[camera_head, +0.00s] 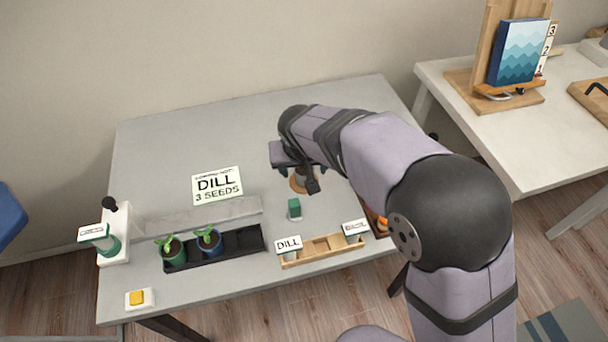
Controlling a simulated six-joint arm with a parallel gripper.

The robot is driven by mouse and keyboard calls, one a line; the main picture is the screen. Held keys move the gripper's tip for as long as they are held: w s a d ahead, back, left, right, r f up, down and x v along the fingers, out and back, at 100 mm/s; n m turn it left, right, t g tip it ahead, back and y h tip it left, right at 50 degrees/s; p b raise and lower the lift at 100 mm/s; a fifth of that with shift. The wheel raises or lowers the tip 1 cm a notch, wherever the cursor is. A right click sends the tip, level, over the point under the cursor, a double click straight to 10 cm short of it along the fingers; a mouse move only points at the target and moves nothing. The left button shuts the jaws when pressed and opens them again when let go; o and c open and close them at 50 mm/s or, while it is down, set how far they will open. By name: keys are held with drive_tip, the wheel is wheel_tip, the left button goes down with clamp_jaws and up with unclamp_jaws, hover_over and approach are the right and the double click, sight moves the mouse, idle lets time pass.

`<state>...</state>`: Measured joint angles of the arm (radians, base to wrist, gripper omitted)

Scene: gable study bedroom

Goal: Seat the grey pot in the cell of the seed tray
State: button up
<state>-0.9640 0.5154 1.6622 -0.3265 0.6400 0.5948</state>
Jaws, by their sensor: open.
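The black seed tray (264,240) lies near the front of the grey table. A green pot and a blue pot, each with a seedling, sit in its left part, and the cells at its right look empty. My gripper (304,180) is open and points down over a round tan base (295,187) right of the table's middle. Something small stands on that base between or behind the fingers. My gripper hides most of it, so I cannot tell whether it is the grey pot. No other grey pot shows clearly.
A "DILL 3 SEEDS" card (217,185) stands behind a grey ledge (200,217). A small green block (294,208) and a wooden labelled tray (325,250) are in front of my gripper. A white stand (113,238) and yellow sponge-like item (140,298) are at left. The back left is clear.

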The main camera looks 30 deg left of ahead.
sight(303, 171)
drive_tip(key=shift+w+a+p+x, duration=0.1)
drive_tip(key=shift+p+x, duration=0.2)
drive_tip(key=shift+x, duration=0.95)
drive_tip(key=shift+w+a+p+x, duration=0.15)
drive_tip(key=shift+p+x, duration=0.15)
drive_tip(key=shift+x, duration=1)
drive_tip(key=shift+r, duration=0.15)
drive_tip(key=c, duration=1.2)
